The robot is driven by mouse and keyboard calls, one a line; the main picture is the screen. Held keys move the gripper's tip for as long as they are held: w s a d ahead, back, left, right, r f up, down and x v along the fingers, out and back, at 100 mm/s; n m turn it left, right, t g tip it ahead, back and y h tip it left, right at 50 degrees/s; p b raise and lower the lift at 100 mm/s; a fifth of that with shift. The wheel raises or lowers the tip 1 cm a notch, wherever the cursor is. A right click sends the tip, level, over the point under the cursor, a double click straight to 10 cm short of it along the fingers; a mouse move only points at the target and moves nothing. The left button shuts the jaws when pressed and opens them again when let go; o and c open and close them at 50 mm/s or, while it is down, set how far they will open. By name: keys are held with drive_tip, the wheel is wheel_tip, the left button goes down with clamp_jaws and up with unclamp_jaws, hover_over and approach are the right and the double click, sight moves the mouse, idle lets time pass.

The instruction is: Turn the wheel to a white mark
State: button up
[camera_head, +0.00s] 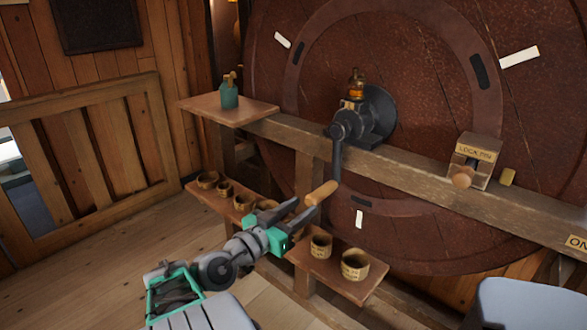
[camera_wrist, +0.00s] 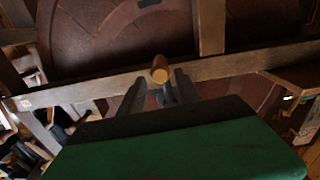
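The big red-brown wheel (camera_head: 430,220) stands behind a wooden beam. White marks show on it at upper left (camera_head: 282,40), upper right (camera_head: 519,57) and bottom (camera_head: 359,219). A dark crank (camera_head: 338,155) hangs down from the hub housing (camera_head: 375,117), with a wooden handle (camera_head: 321,193) at its lower end. My gripper (camera_head: 304,208) is open, with its fingers at the handle's near end. In the wrist view the handle (camera_wrist: 160,70) shows end-on between the fingers (camera_wrist: 158,84). I cannot tell whether they touch it.
A box labelled LOCK PIN (camera_head: 477,155) with a wooden knob (camera_head: 462,177) sits on the beam (camera_head: 420,173). Low shelves hold several small wooden cups (camera_head: 355,265) close to my gripper. A green pot (camera_head: 229,95) stands on the left shelf. A grey-blue object (camera_head: 530,303) is at lower right.

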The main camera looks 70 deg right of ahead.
sight(320, 194)
drive_tip(key=p+x, duration=0.3)
drive_tip(key=x, duration=0.5)
drive_tip(key=shift+r, duration=0.1)
drive_tip(key=w+d+r+m+b, duration=0.2)
drive_tip(key=w+m+b, duration=0.4)
drive_tip(key=b, duration=0.6)
drive_tip(key=shift+w+d+m, duration=0.4)
drive_tip(key=shift+w+d, duration=0.25)
drive_tip(key=shift+w, duration=0.35)
drive_tip(key=shift+s+f, duration=0.1)
drive_tip(key=shift+f, duration=0.05)
drive_tip(key=shift+a, duration=0.1)
drive_tip(key=b+v, duration=0.5)
drive_tip(key=v, duration=0.6)
drive_tip(key=shift+r+b, duration=0.2)
drive_tip(key=shift+b, duration=0.15)
